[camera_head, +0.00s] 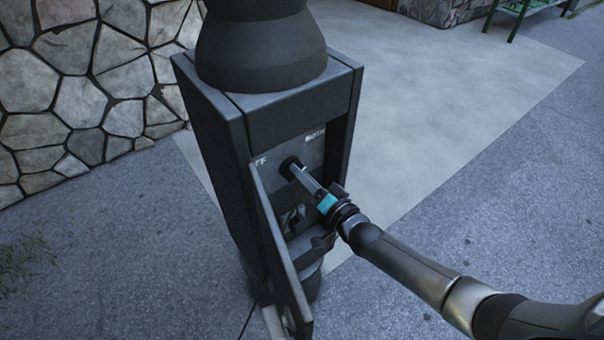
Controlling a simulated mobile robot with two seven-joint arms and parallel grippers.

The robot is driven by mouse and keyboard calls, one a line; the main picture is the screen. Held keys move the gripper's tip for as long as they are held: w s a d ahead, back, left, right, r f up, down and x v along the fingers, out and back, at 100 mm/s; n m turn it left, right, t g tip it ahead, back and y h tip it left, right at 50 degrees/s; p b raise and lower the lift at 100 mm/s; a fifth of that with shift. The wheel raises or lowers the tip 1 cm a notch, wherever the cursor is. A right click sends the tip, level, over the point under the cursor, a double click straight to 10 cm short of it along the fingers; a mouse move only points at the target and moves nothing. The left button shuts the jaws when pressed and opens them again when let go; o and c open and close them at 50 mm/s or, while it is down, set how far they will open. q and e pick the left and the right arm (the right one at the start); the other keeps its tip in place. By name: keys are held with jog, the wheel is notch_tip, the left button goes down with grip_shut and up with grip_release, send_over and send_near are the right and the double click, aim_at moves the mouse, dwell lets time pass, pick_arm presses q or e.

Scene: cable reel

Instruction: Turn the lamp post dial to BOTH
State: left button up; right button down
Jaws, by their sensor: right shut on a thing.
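The dark grey lamp post (274,105) stands upright near the picture's middle, with a box-shaped base. Its door (278,258) hangs open at the front left. Inside is a grey panel with partly visible white lettering. A dark round dial (290,168) sits on the panel. My right gripper (299,174) reaches in from the lower right, with its fingertips at the dial, shut on it. The gripper hides part of the dial, so its exact setting cannot be read.
A stone wall (85,85) stands at the left behind the post. Pale paving (440,90) lies behind and to the right. Grey ground (110,250) around the post is open. A green-legged stand (522,12) is far off at the upper right.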

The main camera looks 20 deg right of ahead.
jog(key=c, duration=0.8)
grip_release()
jog(key=shift+o, duration=0.2)
jog(key=shift+s, duration=0.1)
jog(key=p+v, duration=0.2)
jog(key=v, duration=1.3)
jog(key=s+d+f+n+g+h, duration=0.15)
jog(key=s+f+g, duration=0.3)
jog(key=f, duration=0.65)
jog(key=s+d+f+n+g+h, duration=0.1)
jog(key=s+f+n+g+h, duration=0.3)
jog(key=f, duration=0.6)
jog(key=s+a+f+n+g, duration=0.1)
jog(key=s+f, duration=0.3)
jog(key=s, duration=0.4)
jog(key=s+a+f+n+g, duration=0.1)
jog(key=s+f+g, duration=0.3)
jog(key=s, duration=0.4)
jog(key=s+a+f+n+g, duration=0.1)
jog(key=s+f+g, duration=0.1)
jog(key=s+f, duration=0.3)
jog(key=s, duration=0.3)
jog(key=shift+s+a+f+h, duration=0.2)
jog(key=shift+a+f+h, duration=0.15)
jog(key=shift+f, duration=0.05)
